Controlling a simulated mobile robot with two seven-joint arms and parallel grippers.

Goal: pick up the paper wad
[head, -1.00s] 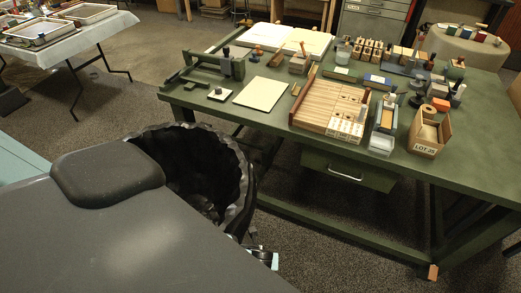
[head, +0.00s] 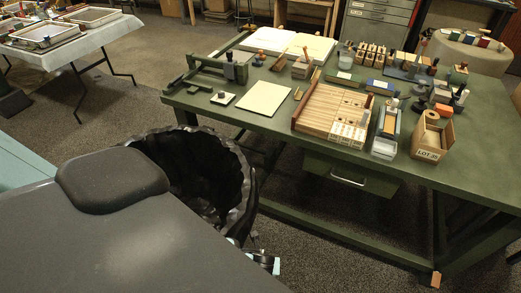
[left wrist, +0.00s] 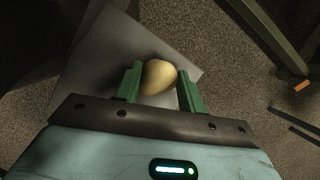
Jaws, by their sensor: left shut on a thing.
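The paper wad (left wrist: 158,77), a pale yellow rounded lump, sits between the two green fingers of my left gripper (left wrist: 160,88) in the left wrist view. The gripper is shut on it, and the fingers hide its sides. Behind the wad lie a flat grey surface and the speckled floor. In the head view, only small parts of what looks like my left gripper (head: 264,262) show past my dark body, beside the black bin. The wad is hidden there. My right gripper is in neither view.
A black-lined bin (head: 246,185) stands open close by. The green worktable (head: 480,150) holds a wooden type tray, boxes and tools. A small orange block (head: 436,279) lies on the floor by a table leg; an orange piece shows in the left wrist view (left wrist: 301,86).

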